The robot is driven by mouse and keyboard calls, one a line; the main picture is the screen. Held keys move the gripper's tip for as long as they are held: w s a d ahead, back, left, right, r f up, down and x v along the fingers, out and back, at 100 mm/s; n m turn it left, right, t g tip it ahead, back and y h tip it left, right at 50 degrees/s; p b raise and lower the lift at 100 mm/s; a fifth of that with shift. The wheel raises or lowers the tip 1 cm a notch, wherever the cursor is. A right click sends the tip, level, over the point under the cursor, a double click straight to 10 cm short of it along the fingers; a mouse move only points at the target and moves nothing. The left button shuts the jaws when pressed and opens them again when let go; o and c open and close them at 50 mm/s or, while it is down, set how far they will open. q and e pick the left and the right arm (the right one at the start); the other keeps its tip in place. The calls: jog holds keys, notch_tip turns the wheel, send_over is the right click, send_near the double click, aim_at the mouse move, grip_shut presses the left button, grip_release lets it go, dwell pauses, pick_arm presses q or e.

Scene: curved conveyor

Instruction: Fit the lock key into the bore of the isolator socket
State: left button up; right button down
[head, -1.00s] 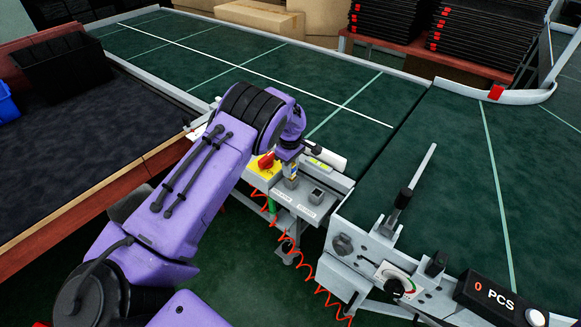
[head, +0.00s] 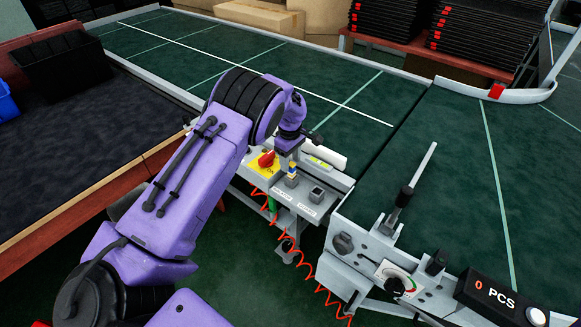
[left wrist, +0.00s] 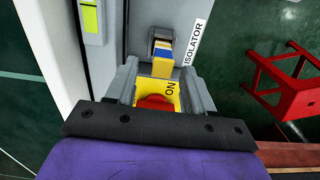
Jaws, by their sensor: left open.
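The lock key (head: 292,171), a small upright piece with yellow and blue bands, stands at the isolator socket (head: 291,182). In the left wrist view the key (left wrist: 163,55) rises from the grey block beside the ISOLATOR label (left wrist: 193,43). Its lower end is hidden, so how deep it sits cannot be told. My left gripper (head: 289,152) is just above and behind the key. In the left wrist view its fingers (left wrist: 160,88) are spread apart and empty, with the key beyond them. My right gripper is not in view.
A second grey socket (head: 317,194) with a dark opening stands to the right. The green conveyor (head: 370,100) runs behind. A red coiled cable (head: 272,222) hangs below.

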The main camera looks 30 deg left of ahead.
pick_arm(q)
notch_tip(320, 180, up, 9)
jog(key=shift+f, duration=0.1)
dwell(0.5)
